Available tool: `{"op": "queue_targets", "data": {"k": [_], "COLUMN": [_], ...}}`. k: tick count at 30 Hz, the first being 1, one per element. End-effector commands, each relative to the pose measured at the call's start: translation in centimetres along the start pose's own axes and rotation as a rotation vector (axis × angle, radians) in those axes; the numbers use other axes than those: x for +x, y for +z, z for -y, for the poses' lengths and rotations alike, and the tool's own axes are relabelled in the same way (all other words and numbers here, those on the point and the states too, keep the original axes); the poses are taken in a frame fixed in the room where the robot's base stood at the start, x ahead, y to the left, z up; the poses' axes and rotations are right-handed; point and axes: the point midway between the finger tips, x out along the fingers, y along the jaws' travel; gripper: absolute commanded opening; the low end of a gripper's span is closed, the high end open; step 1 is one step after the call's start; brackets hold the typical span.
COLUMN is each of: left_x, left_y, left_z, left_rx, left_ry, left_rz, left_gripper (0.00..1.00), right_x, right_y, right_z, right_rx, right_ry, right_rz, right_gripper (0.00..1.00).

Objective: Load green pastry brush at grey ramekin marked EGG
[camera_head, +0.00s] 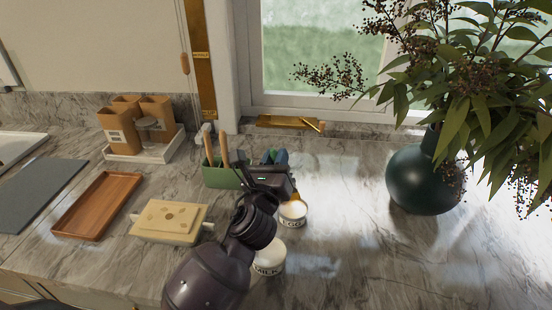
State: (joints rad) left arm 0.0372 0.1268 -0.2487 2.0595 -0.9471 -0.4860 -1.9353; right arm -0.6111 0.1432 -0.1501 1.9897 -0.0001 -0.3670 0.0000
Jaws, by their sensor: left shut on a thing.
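The ramekin marked EGG (292,222) stands on the marble counter right of centre, pale in this light, with something orange-yellow at its rim. My left gripper (272,176) is just behind and left of this ramekin, shut, its fingers mostly hidden by its own body. A blue-green piece (280,157) shows just behind the gripper; it looks like part of the green pastry brush, the rest of which is hidden. I cannot tell whether the brush touches the ramekin. My right gripper is not in view.
A ramekin marked MILK (268,263) stands close in front, partly behind my arm. A green holder (222,178) with wooden handles is left of the gripper. The front-right counter is clear.

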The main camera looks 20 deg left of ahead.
Motion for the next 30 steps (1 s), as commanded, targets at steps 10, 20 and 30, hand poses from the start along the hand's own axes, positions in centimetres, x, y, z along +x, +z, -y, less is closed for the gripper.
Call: {"op": "queue_targets", "data": {"k": [10,20,30], "left_x": [0.6,0.8,0.8], "left_y": [2.4,3.2,3.2], "left_z": [0.7,0.9,0.9], "left_rx": [0.001,0.0,0.0], "left_ry": [0.0,0.0,0.0], "left_rz": [-0.001,-0.001,-0.001], "left_gripper": [0.0,0.0,0.0], "right_x": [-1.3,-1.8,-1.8], "right_y": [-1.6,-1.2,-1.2], "right_z": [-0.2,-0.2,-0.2], "right_rx": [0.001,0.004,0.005], "right_ry": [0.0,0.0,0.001], "right_rz": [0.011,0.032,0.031], "right_gripper": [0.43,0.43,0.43]}}
